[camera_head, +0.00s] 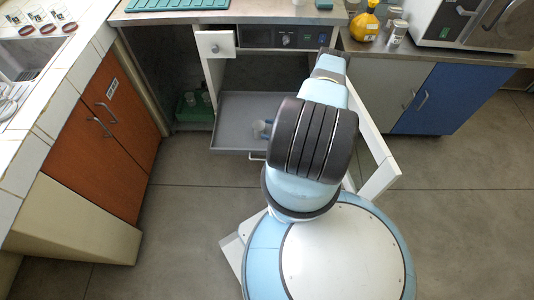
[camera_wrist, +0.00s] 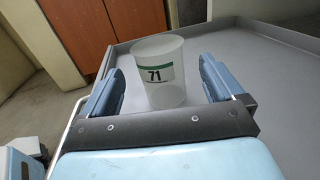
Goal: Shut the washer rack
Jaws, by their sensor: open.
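The washer rack is a shallow grey tray (camera_head: 232,118), pulled out of the washer under the counter in the head view. A handle (camera_head: 256,156) shows at its front edge. The rack's grey floor and rim (camera_wrist: 270,75) also fill the right of the wrist view. A translucent cup with a green and white "71" label (camera_wrist: 160,73) stands in the rack. A small translucent object in the rack (camera_head: 260,129) shows in the head view. My gripper (camera_wrist: 160,62) is open, its blue fingers either side of the cup in the picture; contact is not visible. The arm hides the gripper in the head view.
A white door (camera_head: 378,150) stands open to the right of my arm. The washer's control panel (camera_head: 285,38) is above the rack. Orange cabinets (camera_head: 105,130) stand on the left, blue and grey ones on the right. Floor in front of the rack is clear.

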